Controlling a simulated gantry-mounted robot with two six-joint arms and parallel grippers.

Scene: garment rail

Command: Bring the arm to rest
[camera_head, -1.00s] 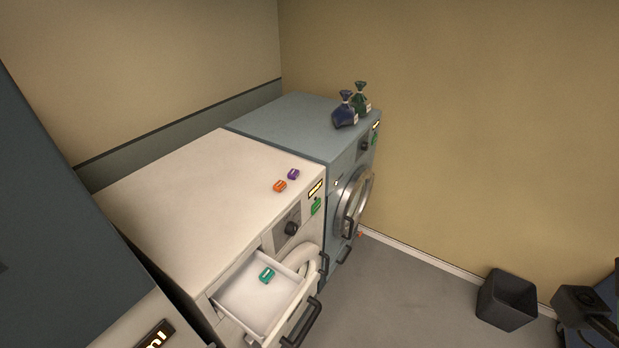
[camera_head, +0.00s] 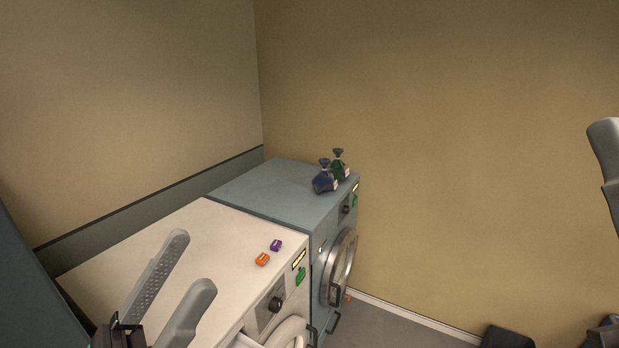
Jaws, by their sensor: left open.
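My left gripper (camera_head: 190,263) is at the lower left, in front of the white washing machine (camera_head: 215,222). Its two grey fingers stand apart with nothing between them. At the right edge a grey finger-like part, which looks like my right gripper (camera_head: 604,160), is cut off by the frame; whether it is open cannot be told. An orange pod (camera_head: 262,260) and a purple pod (camera_head: 276,245) lie on the white machine's top. The drawer is almost wholly below the frame, and the green pod seen in it earlier is out of view.
A blue-grey machine (camera_head: 265,190) with a round door (camera_head: 340,268) stands behind the white one. A dark bin (camera_head: 508,338) is at the bottom right. The space before the wall is clear.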

